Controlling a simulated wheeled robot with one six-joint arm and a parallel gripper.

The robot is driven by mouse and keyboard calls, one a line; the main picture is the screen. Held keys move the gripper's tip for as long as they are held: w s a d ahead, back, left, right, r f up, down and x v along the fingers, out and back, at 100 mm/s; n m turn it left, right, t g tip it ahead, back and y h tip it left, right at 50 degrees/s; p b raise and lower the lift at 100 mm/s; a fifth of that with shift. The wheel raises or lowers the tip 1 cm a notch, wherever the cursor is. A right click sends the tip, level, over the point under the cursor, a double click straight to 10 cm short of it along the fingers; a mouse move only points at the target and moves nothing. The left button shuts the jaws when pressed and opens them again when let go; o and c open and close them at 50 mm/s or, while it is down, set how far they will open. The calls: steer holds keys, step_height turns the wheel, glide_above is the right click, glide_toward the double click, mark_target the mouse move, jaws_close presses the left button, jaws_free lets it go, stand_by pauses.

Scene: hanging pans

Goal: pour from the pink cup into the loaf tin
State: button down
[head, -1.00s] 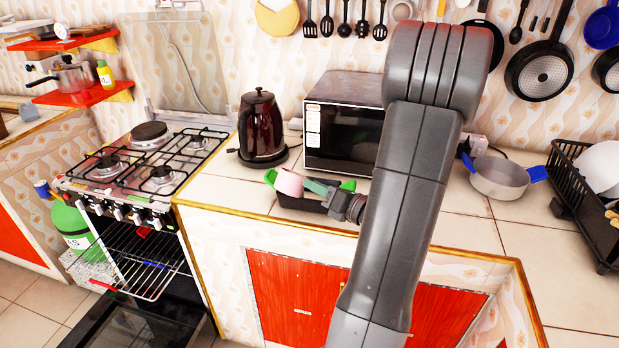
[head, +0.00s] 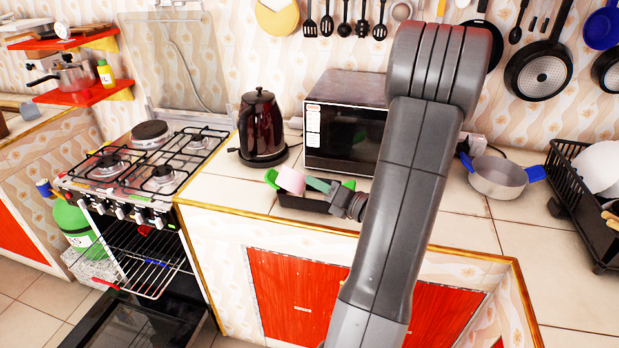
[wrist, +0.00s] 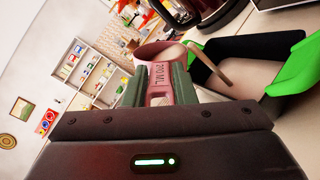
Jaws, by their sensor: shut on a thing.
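The pink cup (head: 291,181) is tipped over the loaf tin (head: 306,204), a dark tin with green handles on the counter. In the wrist view the cup (wrist: 161,58) reads "200 ML" and its mouth leans toward the tin (wrist: 240,46) at the right. A tan stream (wrist: 207,64) runs from the cup's rim down into the tin, where a beige filling shows. My gripper (wrist: 158,88) is shut on the cup, with grey-green fingers on either side. In the head view my gripper (head: 318,184) comes in from the right, above the tin.
A dark kettle (head: 261,128) and a microwave (head: 343,122) stand behind the tin. The stove (head: 150,165), its oven door open, is at the left. A pot with blue handles (head: 497,178) and a dish rack (head: 580,200) are at the right. The counter in front of the pot is clear.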

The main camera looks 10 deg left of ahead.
steer(key=shift+w+d+r+m+p, duration=0.15)
steer(key=shift+w+r+m+p, duration=0.1)
steer(key=shift+m+p, duration=0.65)
steer(key=shift+w+d+r+m+p, duration=0.1)
steer(key=shift+w+r+m+p, duration=0.1)
steer(key=shift+m+p, duration=0.65)
steer(key=shift+w+d+r+m+p, duration=0.15)
steer(key=shift+w+m+p, duration=0.1)
steer(key=shift+m+p, duration=0.65)
stand_by(1.4)
steer(key=shift+w+d+m, duration=0.1)
steer(key=shift+w+m, duration=0.15)
steer(key=shift+m, duration=0.2)
steer(key=shift+w+d+r+m, duration=0.1)
steer(key=shift+w+d+m, duration=0.05)
steer(key=shift+w+m, duration=0.15)
steer(key=shift+w+d+p, duration=0.1)
steer(key=shift+w+p, duration=0.05)
steer(key=shift+p, duration=0.3)
steer(key=shift+w+r+m+p, duration=0.1)
steer(key=shift+r+m+p, duration=0.1)
steer(key=shift+m+p, duration=0.45)
steer(key=shift+w+d+f+m+p, duration=0.1)
steer(key=shift+m+p, duration=0.25)
steer(key=shift+p, duration=0.4)
steer(key=shift+w+p, duration=0.1)
steer(key=shift+p, duration=0.5)
